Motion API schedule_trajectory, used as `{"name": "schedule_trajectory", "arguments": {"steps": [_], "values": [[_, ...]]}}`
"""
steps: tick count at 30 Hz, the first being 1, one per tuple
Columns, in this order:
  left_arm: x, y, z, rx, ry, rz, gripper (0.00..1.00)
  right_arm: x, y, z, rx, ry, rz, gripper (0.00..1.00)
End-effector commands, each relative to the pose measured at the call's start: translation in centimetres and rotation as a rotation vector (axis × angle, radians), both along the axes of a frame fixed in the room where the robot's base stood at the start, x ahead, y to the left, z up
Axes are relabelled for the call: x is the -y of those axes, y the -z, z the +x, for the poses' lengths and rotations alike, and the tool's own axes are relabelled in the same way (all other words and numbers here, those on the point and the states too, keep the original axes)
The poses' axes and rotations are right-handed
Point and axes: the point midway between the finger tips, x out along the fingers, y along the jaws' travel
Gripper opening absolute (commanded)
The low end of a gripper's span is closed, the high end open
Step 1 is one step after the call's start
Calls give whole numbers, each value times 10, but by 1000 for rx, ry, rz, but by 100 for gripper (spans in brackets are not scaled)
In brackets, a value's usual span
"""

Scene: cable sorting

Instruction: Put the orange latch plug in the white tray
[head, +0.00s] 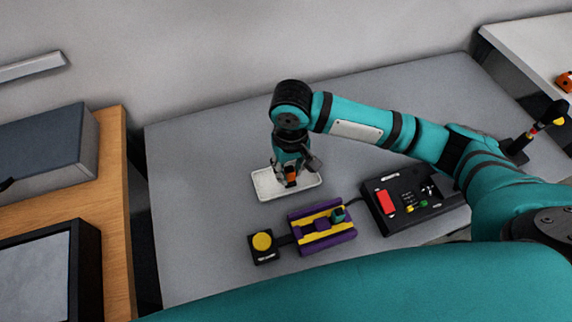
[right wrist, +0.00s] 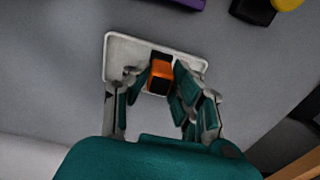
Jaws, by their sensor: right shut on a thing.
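The orange latch plug (right wrist: 160,73) is orange with dark parts and sits between the fingers of my right gripper (right wrist: 160,84) in the right wrist view. In the head view my right gripper (head: 291,181) points down over the white tray (head: 307,181), shut on the plug (head: 292,172). The white tray (right wrist: 118,52) lies below the plug in the right wrist view. I cannot tell whether the plug touches the tray floor. My left gripper does not show.
A purple and yellow block (head: 338,239) lies in front of the tray, between a black box with a yellow button (head: 262,242) and a black panel with a red part (head: 386,201). The grey table (head: 200,150) is clear behind and left of the tray.

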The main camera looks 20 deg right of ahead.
Motion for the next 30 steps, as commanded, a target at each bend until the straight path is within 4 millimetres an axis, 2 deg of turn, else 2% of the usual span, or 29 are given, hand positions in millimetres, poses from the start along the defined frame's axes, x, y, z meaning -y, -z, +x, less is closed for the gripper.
{"name": "schedule_trajectory", "arguments": {"steps": [3,7,11,17,27,28,30], "values": [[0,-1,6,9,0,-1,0,1,1,22,0,1,0,0],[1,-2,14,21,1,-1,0,1,3,31,-1,0,1,0],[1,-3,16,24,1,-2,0,2,11,32,-3,-1,-1,0],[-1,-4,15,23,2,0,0,2,37,32,-1,-1,-1,0],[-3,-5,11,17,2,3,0,2,40,31,-1,-1,0,0],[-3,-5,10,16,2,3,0,2,41,31,-1,-1,0,24],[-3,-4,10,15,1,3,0,2,41,31,0,-1,0,34]]}}
